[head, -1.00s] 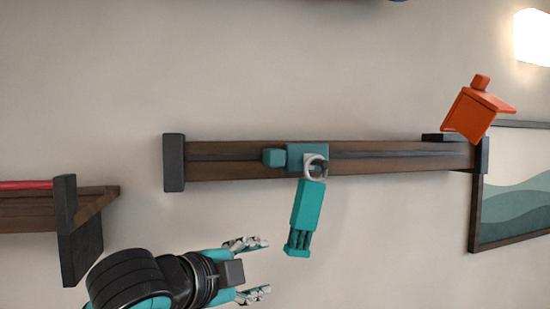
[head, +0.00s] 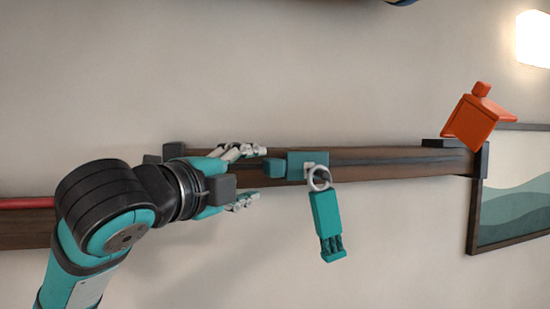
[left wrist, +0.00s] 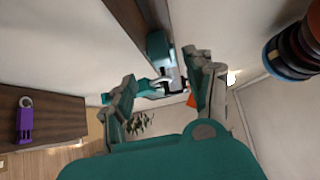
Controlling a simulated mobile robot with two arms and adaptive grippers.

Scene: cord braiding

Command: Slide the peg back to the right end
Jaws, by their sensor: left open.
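The peg is a teal block (head: 308,164) on a long brown wooden rail (head: 400,162), near its middle, with a teal knob (head: 275,168) on its left side. A pale ring (head: 319,178) hangs from it, carrying a teal tag (head: 326,222) that tilts down to the right. My left gripper (head: 257,175) is open just left of the knob, its fingers spread above and below it; I cannot tell whether they touch. The left wrist view shows the open left gripper (left wrist: 160,76) with the teal block (left wrist: 159,47) ahead. My right gripper is not in view.
An orange house-shaped piece (head: 474,115) sits at the rail's right end by a dark end block (head: 481,160). A framed picture (head: 510,215) hangs at right. The rail right of the peg is clear. A purple ringed tag (left wrist: 24,122) and coloured discs (left wrist: 293,48) show in the wrist view.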

